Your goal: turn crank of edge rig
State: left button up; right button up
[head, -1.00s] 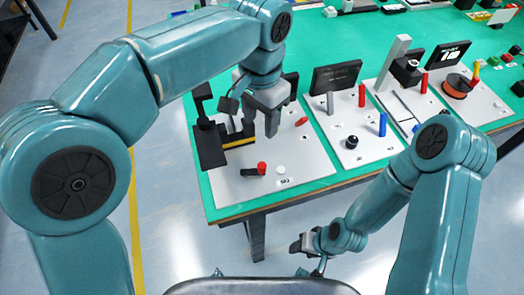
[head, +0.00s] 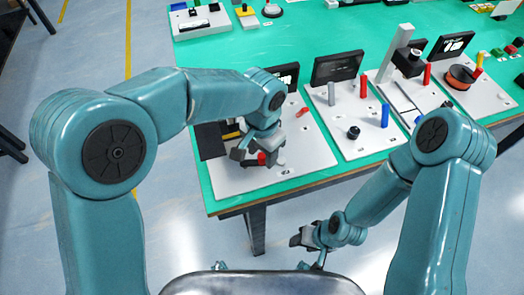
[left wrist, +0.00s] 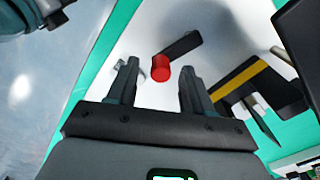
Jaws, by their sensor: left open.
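The edge rig is a white plate (head: 305,165) at the near left corner of the green table. Its crank is a black arm (left wrist: 182,45) with a red knob (left wrist: 160,68); in the head view the knob (head: 262,158) is partly hidden by my left gripper (head: 257,150). In the left wrist view, my left gripper (left wrist: 158,88) is open, with the red knob between and just beyond its fingertips. I cannot tell whether a finger touches it. My right gripper (head: 303,238) is low in front of the table, away from the rig; its jaws are too small to judge.
A black block with a yellow stripe (left wrist: 243,77) stands on the rig beside the left gripper. Dark display panels (head: 335,66) stand behind. A neighbouring plate to the right holds a blue post (head: 385,115) and a black knob (head: 353,132).

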pick_arm(q)
jog(key=shift+f, duration=0.2)
grip_shut()
jog(key=shift+w, duration=0.1)
jog(key=shift+w+a+n, duration=0.1)
jog(key=shift+w+n, duration=0.15)
jog(key=shift+n, duration=0.4)
jog(key=shift+w+n, duration=0.2)
jog(key=shift+n, duration=0.45)
jog(key=shift+w+a+r+n+b, duration=0.15)
jog(key=shift+w+n+b, duration=0.15)
jog(key=shift+n, duration=0.5)
jog(key=shift+w+a+f+n+b, duration=0.15)
jog(key=shift+w+n, duration=0.2)
jog(key=shift+n, duration=0.45)
jog(key=shift+r, duration=0.1)
grip_release()
